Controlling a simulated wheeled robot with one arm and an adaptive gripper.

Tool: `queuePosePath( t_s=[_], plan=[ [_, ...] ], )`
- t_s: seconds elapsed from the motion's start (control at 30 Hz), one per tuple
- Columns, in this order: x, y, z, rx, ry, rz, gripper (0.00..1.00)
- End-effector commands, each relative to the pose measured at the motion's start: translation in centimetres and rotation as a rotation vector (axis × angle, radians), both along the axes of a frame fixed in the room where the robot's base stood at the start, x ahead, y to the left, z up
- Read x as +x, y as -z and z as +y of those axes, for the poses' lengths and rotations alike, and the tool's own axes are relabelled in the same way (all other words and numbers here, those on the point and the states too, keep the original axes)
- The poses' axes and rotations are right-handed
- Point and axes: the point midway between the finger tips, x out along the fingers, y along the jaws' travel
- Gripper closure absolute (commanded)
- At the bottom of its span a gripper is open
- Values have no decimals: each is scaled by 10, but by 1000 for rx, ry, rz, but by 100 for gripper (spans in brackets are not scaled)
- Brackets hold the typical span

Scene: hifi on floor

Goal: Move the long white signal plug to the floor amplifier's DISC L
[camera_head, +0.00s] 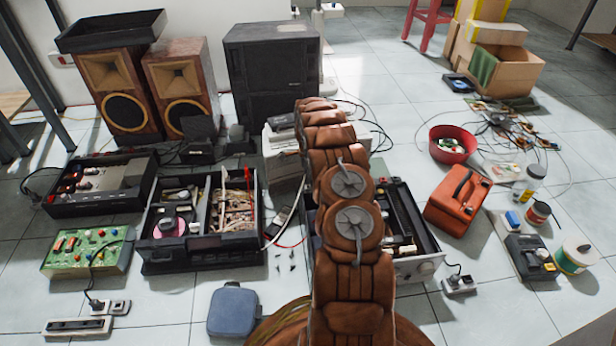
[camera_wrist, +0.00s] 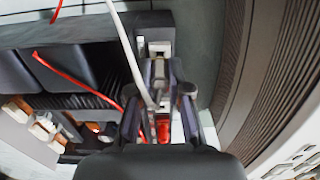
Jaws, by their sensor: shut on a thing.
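In the wrist view my gripper (camera_wrist: 161,78) is shut on a slim pale plug between its fingers; the fingers hide much of it. A white cable (camera_wrist: 118,25) comes from the upper left and runs down to the fingers. A red piece (camera_wrist: 163,131) shows between the finger bases; I cannot tell what it belongs to. An open dark chassis (camera_wrist: 85,28) with a red wire lies left of the fingers. In the head view my arm hides the gripper. Open amplifiers stand left (camera_head: 205,262) and right (camera_head: 418,262) of my arm. No DISC L label is readable.
Wooden speakers (camera_head: 126,108) and a black cabinet (camera_head: 272,75) stand behind. A red toolbox (camera_head: 458,200), a red bowl (camera_head: 452,144) and a meter (camera_head: 530,258) lie right. A green circuit board (camera_head: 88,253) and a blue pouch (camera_head: 233,310) lie left. Floor at the front right is clear.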

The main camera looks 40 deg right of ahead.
Motion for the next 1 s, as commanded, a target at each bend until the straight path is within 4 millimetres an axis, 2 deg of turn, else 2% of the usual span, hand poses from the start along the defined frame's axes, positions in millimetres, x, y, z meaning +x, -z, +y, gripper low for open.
queuePosePath(
  t_s=[1.0],
  plan=[
    [0,10,0,0,-1,0,100]
  ],
)
